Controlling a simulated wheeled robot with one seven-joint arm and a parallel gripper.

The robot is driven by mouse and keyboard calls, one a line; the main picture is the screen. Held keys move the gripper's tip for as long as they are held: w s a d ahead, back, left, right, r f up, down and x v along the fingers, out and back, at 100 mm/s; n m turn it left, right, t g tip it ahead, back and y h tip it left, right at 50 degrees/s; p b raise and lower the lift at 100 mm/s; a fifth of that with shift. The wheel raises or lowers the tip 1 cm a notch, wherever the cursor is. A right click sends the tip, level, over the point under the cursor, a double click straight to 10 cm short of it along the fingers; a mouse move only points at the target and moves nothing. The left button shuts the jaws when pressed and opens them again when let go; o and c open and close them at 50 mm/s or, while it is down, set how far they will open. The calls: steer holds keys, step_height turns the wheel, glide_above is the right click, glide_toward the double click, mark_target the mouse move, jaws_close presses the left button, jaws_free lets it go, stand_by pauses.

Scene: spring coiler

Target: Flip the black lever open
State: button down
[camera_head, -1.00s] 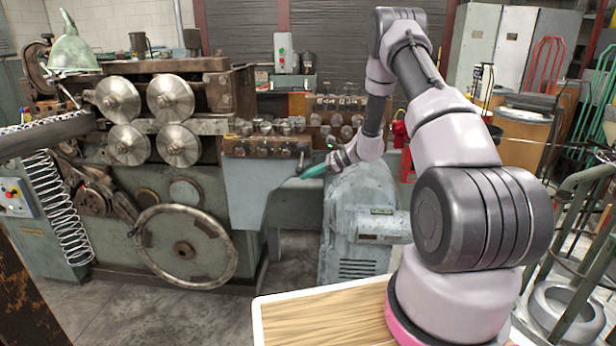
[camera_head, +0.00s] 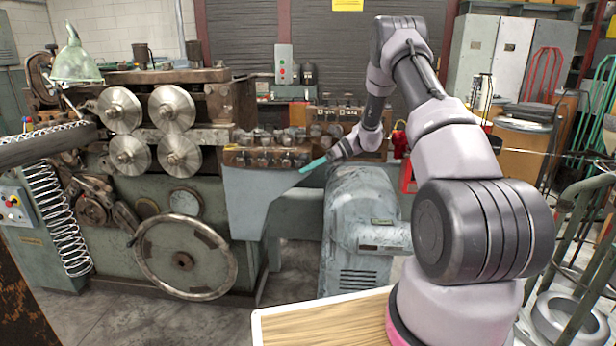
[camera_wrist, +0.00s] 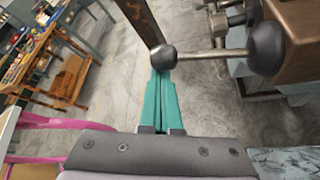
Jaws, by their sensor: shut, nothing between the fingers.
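A thin metal rod joins that end to a large black ball (camera_wrist: 267,48) on the right, beside a brown block. My gripper (camera_wrist: 162,72) is shut and empty, its teal fingers together, with tips close below the small round end. I cannot tell whether they touch. In the head view my gripper (camera_head: 303,170) is at the right end of the coiler; the lever is too small there to make out.
The green coiler (camera_head: 185,200) with its rollers and handwheel fills the left. A grey rounded housing (camera_head: 362,225) stands below my arm. In the wrist view, a wooden bench (camera_wrist: 38,55) is at upper left and open floor (camera_wrist: 110,95) lies below the fingers.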

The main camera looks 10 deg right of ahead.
steer(key=shift+w+r, duration=0.15)
steer(key=shift+r, duration=0.55)
steer(key=s+d+r, duration=0.1)
steer(key=s+d, duration=0.1)
steer(key=d, duration=0.7)
steer(key=shift+s, duration=0.15)
steer(key=shift+d, duration=0.1)
stand_by(0.3)
